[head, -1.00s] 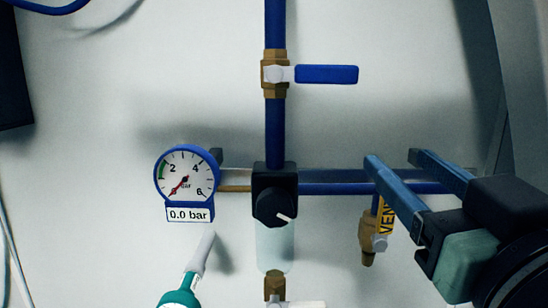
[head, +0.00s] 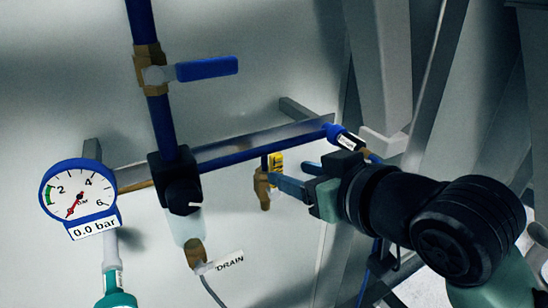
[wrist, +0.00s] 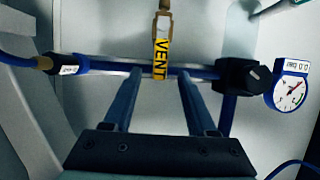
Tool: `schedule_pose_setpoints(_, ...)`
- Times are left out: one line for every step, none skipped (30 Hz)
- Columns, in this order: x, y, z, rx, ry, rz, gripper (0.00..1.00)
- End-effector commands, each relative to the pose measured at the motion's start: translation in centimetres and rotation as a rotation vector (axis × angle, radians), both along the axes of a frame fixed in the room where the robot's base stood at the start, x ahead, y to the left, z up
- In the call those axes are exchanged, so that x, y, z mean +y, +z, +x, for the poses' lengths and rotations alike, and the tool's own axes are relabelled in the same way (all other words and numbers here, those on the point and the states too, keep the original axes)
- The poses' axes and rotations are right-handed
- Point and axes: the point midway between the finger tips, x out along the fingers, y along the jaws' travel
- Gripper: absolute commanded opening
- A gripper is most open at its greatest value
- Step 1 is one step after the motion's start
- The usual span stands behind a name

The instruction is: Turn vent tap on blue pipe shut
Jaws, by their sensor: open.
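The vent tap (head: 264,190) is a small brass valve hanging below the horizontal blue pipe (head: 255,145). Its yellow lever (head: 277,162), marked VENT, lies along the short drop from the pipe. In the wrist view the brass body (wrist: 163,22) is at the top centre and the yellow lever (wrist: 161,58) runs down from it. My gripper (head: 290,176) is open and beside the tap in the head view. In the wrist view its fingers (wrist: 160,76) stand left and right of the lever's lower end, with gaps on both sides. I cannot tell the exact depth between fingertips and lever.
A blue-handled valve (head: 207,69) is on the vertical pipe. A black regulator (head: 176,180) and a gauge (head: 78,198) reading 0.0 bar are at left. A drain tap (head: 198,255) hangs below the regulator. A blue fitting (head: 342,136) ends the pipe, near grey frame posts.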

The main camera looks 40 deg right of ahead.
Motion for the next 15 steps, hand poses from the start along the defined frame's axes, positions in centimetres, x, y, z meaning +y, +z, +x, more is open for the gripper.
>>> schedule_pose_setpoints(-0.2,-0.1,1.0,0.003,0.001,0.003,0.57)
schedule_pose_setpoints(-0.3,-0.4,1.6,0.004,0.002,0.002,0.57)
schedule_pose_setpoints(-0.5,-0.6,2.3,0.002,0.001,0.001,0.57)
schedule_pose_setpoints(-0.6,-0.8,2.8,0.003,0.002,0.001,0.57)
schedule_pose_setpoints(-0.7,-1.0,3.2,0.002,0.0,0.0,0.57)
schedule_pose_setpoints(-0.8,-1.3,3.8,0.002,0.001,0.0,0.57)
schedule_pose_setpoints(-0.9,-1.5,4.1,0.002,0.0,0.0,0.57)
schedule_pose_setpoints(-1.1,-1.6,4.5,0.001,0.0,-0.001,0.57)
schedule_pose_setpoints(-1.1,-1.8,4.9,0.001,0.001,0.0,0.57)
schedule_pose_setpoints(-1.2,-1.9,5.2,0.001,0.001,0.0,0.57)
schedule_pose_setpoints(-1.3,-2.0,5.4,0.0,0.0,-0.001,0.57)
schedule_pose_setpoints(-1.3,-2.2,5.6,0.0,0.0,-0.001,0.57)
schedule_pose_setpoints(-1.4,-2.3,5.7,0.001,0.0,-0.002,0.57)
schedule_pose_setpoints(-1.4,-2.3,5.8,0.0,0.0,-0.002,0.57)
schedule_pose_setpoints(-1.4,-2.4,5.9,0.0,0.0,-0.002,0.57)
